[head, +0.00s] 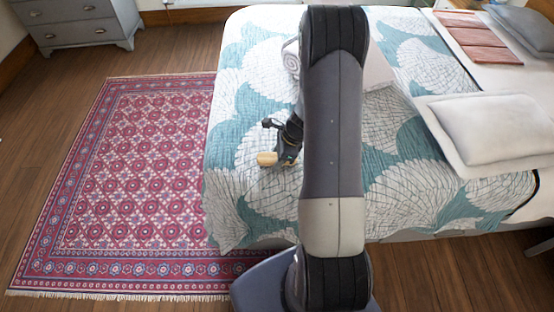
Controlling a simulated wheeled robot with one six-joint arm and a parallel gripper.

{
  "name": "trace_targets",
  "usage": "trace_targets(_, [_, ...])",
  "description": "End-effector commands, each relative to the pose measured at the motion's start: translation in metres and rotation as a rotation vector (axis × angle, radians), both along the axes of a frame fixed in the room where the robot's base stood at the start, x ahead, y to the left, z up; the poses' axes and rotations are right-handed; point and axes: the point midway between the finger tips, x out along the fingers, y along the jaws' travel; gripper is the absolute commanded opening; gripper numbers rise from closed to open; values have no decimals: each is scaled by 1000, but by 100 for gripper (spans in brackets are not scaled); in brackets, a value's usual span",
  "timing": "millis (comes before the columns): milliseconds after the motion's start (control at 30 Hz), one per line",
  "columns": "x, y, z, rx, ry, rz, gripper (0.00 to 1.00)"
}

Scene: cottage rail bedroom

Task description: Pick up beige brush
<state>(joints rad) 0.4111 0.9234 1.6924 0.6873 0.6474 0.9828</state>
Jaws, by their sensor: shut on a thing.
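The beige brush (267,159) shows as a small pale tan block above the teal and white bedspread (235,185), near the bed's left edge. My gripper (281,157) is shut on the brush at its right end. My arm runs down the middle of the picture and hides part of the gripper and the bed behind it. I cannot tell how far the brush is above the bedspread.
A white object with a rolled end (291,62) lies on the bed behind my arm. A white pillow (492,128) lies at the right. A patterned red rug (140,170) covers the floor left of the bed. A grey dresser (78,22) stands at the back left.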

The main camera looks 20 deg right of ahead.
Motion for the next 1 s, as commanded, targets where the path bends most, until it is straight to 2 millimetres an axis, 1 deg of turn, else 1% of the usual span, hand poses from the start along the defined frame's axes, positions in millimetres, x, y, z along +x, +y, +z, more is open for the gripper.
trace_targets(33, [0, 0, 0, 0, 0, 0, 19])
trace_targets(67, [0, 0, 0, 0, 0, 0, 17])
trace_targets(267, [0, 0, 1, 0, 0, 0, 17])
trace_targets(433, [1, 0, 11, -1, -2, 0, 17])
trace_targets(567, [1, 0, 32, -2, -5, 1, 17])
trace_targets(800, [1, 0, 78, -1, -4, 0, 17])
trace_targets(900, [1, 0, 92, -1, -3, 1, 17])
trace_targets(1000, [1, 0, 101, -1, -3, 0, 17])
